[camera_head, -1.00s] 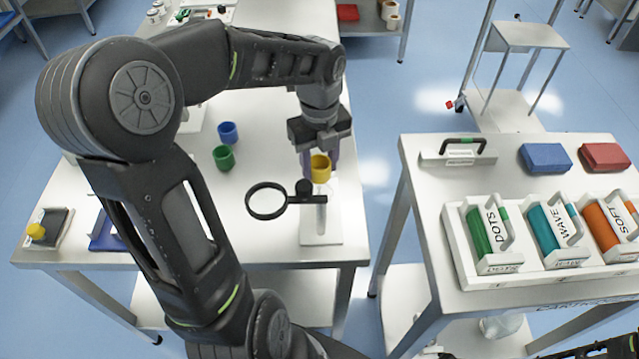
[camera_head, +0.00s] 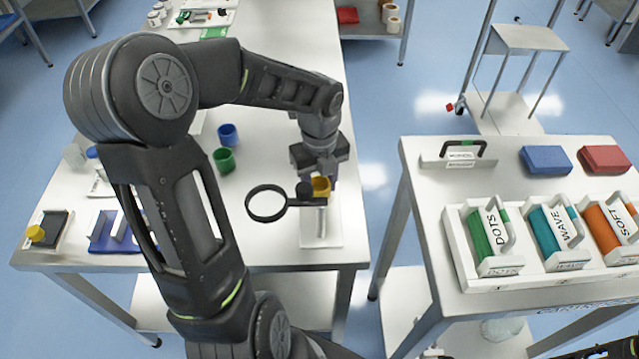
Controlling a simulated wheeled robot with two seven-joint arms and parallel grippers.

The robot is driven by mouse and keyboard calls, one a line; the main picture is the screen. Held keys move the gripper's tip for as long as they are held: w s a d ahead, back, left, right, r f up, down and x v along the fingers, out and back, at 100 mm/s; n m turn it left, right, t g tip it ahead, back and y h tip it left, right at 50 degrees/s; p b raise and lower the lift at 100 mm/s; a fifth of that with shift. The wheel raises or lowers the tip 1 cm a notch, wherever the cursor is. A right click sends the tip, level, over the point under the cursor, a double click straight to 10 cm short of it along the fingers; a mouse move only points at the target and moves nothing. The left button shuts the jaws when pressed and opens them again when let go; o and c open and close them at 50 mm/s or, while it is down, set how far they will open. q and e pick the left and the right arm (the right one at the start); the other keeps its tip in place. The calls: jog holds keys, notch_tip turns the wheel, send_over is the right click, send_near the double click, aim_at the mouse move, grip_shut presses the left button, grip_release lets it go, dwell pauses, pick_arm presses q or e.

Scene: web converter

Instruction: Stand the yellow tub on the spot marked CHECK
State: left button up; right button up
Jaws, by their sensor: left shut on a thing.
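My left gripper (camera_head: 321,176) points down over the right part of the white table and is shut on the yellow tub (camera_head: 321,188). The tub looks upright, just behind the stand of a black ring magnifier, which partly covers it. I cannot tell whether its base touches anything. No CHECK lettering can be read in this view; the marked spot may be hidden behind the arm or the stand.
The black ring magnifier (camera_head: 268,203) stands on a white base (camera_head: 334,239) near the table's front right. Blue (camera_head: 228,134) and green (camera_head: 224,160) tubs stand left of the gripper. A second table (camera_head: 412,153) with labelled cartridges is at right, across a gap.

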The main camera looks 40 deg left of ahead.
pick_arm(q)
jog(key=shift+f, duration=0.15)
jog(key=o, duration=1.3)
notch_tip(320, 180, up, 12)
jog(key=shift+r, duration=0.2)
jog(key=shift+p, duration=0.3)
